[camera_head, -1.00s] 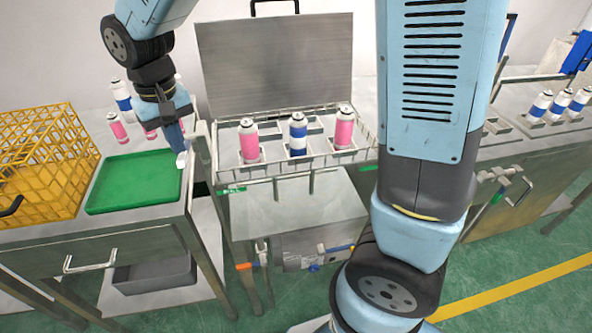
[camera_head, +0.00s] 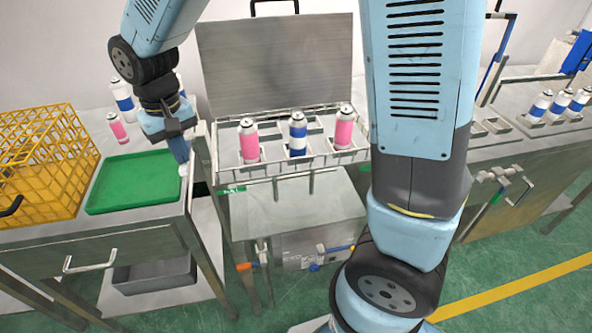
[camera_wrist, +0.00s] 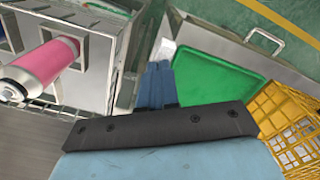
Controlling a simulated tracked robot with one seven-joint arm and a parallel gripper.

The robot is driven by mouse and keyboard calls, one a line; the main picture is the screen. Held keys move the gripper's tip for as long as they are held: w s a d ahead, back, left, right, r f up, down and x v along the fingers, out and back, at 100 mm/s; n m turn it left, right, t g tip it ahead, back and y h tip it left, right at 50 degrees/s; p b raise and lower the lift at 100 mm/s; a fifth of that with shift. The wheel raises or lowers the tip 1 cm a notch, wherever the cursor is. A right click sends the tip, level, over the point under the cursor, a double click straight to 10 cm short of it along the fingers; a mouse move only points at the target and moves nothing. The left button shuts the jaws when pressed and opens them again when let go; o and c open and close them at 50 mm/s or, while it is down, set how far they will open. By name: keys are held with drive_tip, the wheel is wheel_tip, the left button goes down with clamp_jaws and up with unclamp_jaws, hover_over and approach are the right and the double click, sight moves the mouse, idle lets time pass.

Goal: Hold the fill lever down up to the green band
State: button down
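My gripper (camera_head: 182,165) is above the right edge of a green tray on the left bench. Its blue fingers look closed together in the wrist view (camera_wrist: 160,85), with pale tips and no clear object between them. I cannot identify the fill lever with certainty.
The green tray (camera_head: 135,181) is empty, beside a yellow crate (camera_head: 40,165). A wire-rimmed bath (camera_head: 225,160) with an open lid (camera_head: 275,65) holds pink (camera_head: 249,142) and blue-white cans (camera_head: 298,135). More cans (camera_head: 540,104) stand at the right.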

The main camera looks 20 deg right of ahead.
drive_tip(key=shift+f, duration=1.8)
idle(6.2)
